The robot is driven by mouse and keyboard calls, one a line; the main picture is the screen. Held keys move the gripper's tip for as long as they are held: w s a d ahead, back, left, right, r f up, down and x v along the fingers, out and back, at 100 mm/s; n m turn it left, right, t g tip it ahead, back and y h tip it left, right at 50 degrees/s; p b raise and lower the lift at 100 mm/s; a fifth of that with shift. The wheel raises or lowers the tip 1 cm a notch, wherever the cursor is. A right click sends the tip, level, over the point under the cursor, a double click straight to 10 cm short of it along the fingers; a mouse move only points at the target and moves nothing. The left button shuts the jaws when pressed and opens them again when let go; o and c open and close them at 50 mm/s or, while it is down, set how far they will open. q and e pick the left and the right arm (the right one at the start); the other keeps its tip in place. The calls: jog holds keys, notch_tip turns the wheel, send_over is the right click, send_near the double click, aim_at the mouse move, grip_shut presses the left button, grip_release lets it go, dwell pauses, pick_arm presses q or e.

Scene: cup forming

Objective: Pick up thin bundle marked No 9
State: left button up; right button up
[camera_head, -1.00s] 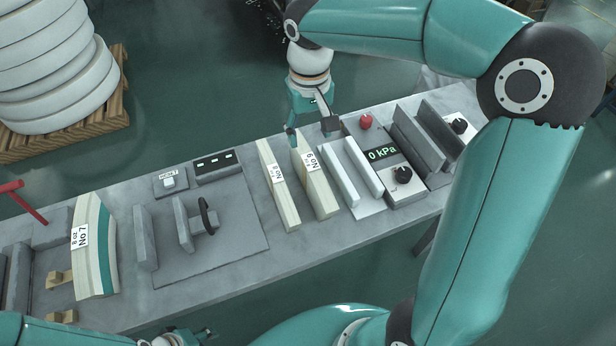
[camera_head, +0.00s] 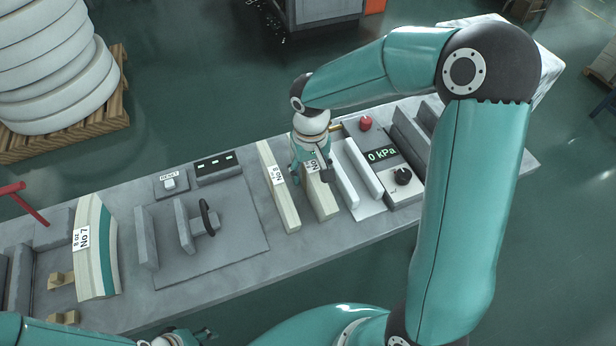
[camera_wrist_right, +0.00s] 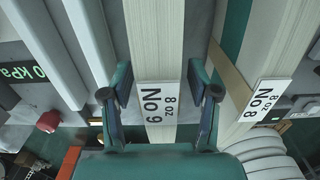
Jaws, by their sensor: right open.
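The thin pale bundle marked 8 oz No 9 (camera_head: 322,200) stands on the bench, its label partly hidden by my gripper in the head view. In the right wrist view the bundle (camera_wrist_right: 155,35) runs between the fingers, its label facing the camera. My right gripper (camera_head: 312,174) is open at the label end, one finger on each side of the bundle (camera_wrist_right: 158,100). Contact cannot be told. Part of my left gripper (camera_head: 190,338) shows at the bottom edge; its jaw state is unclear.
The similar No 8 bundle (camera_head: 280,200) stands close on the left, also in the right wrist view (camera_wrist_right: 245,70). Pale upright plates (camera_head: 358,175) and a 0 kPa panel (camera_head: 382,155) stand on the right. A red button (camera_head: 365,123) is behind. A thicker No 7 bundle (camera_head: 97,255) stands far left.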

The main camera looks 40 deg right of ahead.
grip_shut()
dwell(0.3)
jog(key=shift+r, duration=0.1)
